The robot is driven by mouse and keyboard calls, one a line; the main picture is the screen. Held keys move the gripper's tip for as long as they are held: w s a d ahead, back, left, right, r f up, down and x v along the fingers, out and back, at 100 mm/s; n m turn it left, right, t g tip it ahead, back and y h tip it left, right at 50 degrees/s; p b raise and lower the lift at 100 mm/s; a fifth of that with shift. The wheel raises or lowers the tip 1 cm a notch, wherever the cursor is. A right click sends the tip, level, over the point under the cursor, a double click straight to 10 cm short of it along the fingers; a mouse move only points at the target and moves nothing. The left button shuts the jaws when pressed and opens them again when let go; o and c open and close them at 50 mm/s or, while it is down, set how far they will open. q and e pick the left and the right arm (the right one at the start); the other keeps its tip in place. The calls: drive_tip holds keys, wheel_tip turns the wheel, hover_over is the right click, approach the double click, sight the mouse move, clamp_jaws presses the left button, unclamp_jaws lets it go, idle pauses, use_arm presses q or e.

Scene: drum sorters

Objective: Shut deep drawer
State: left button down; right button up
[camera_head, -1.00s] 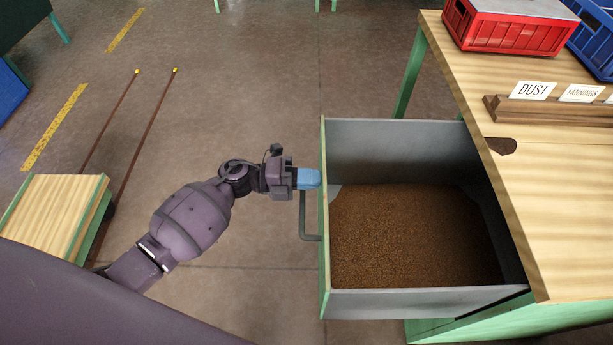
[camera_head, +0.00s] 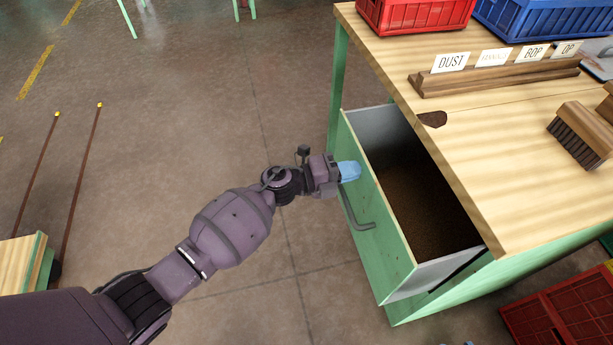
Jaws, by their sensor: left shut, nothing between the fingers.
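The deep drawer (camera_head: 376,215) has a green front and grey metal walls, and dark brown granular stuff lies inside it. It stands partly pulled out from under the wooden-topped bench (camera_head: 500,165). A grey bar handle (camera_head: 356,212) is on its front. My left gripper (camera_head: 349,171) has blue fingertips, shut and empty. They are at the upper part of the drawer front, beside the handle and apparently touching the front.
On the bench are a red crate (camera_head: 415,14), a blue crate (camera_head: 540,17), a wooden label rack (camera_head: 490,78) and a brush (camera_head: 583,133). A red crate (camera_head: 565,315) is on the floor at lower right. A cart (camera_head: 22,262) is at left. Floor between is clear.

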use_arm(q)
drive_tip(key=b+x, duration=0.2)
drive_tip(key=x, duration=1.2)
drive_tip(key=shift+d+b, duration=0.3)
drive_tip(key=shift+b, duration=0.1)
use_arm(e)
drive_tip(key=shift+w+a+n, duration=0.45)
drive_tip(key=shift+w+n, duration=0.15)
drive_tip(key=shift+w, duration=0.1)
use_arm(q)
drive_tip(key=shift+w+r, duration=0.1)
drive_tip(key=shift+r, duration=0.15)
use_arm(e)
drive_tip(key=shift+s+f, duration=0.1)
use_arm(q)
drive_tip(key=p+v, duration=0.3)
drive_tip(key=v, duration=1.1)
drive_tip(key=shift+a+f, duration=0.2)
drive_tip(key=shift+f, duration=0.1)
use_arm(e)
drive_tip(key=shift+s+a+m, duration=0.1)
drive_tip(key=shift+s+m, duration=0.4)
drive_tip(key=shift+s, duration=0.8)
